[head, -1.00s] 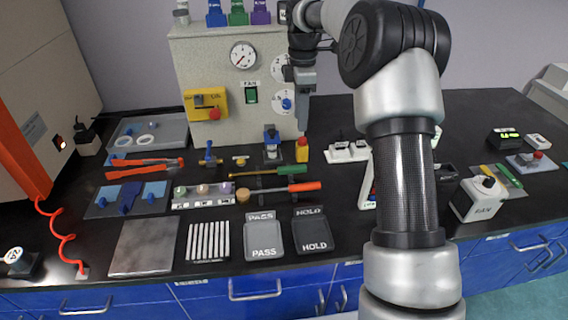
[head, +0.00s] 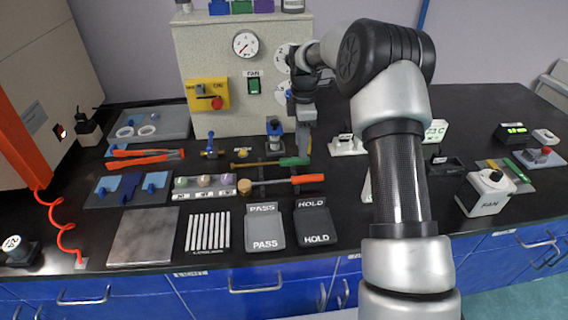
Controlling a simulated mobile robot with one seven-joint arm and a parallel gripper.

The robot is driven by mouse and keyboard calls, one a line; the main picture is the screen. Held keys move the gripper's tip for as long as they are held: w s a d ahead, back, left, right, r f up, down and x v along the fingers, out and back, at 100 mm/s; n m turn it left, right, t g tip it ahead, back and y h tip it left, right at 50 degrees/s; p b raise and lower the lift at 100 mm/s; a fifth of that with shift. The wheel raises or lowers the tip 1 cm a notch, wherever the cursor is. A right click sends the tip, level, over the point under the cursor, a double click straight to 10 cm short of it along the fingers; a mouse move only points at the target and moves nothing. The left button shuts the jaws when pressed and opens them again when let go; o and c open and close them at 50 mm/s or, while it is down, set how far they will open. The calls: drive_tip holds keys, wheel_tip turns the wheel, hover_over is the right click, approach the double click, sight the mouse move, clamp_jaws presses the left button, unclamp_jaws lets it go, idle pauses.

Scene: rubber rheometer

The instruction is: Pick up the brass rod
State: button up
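The brass rod (head: 258,164) lies on the black bench with a green handle (head: 294,161) at its right end. It lies behind a tool with an orange-red handle (head: 308,178) and a round brass-coloured head (head: 244,187). My gripper (head: 304,148) points down at the right end of the green handle, slightly behind or above it. Whether it touches the handle cannot be told. The fingers are small and seen from the side, so their opening does not show. A small yellow and red item is mostly hidden behind the gripper.
A pass tray (head: 265,243) and a hold tray (head: 317,240) lie in front. A strip with several round samples (head: 204,194) is left of the tools. A small blue-topped device (head: 274,134) stands just behind the rod. The cabinet with gauges (head: 205,60) stands at the back.

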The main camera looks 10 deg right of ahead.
sight(283, 162)
drive_tip(key=f, duration=0.4)
drive_tip(key=shift+w+a+f+b, duration=0.1)
drive_tip(key=shift+a+f+b, duration=0.2)
drive_tip(key=shift+f+b, duration=0.1)
clamp_jaws()
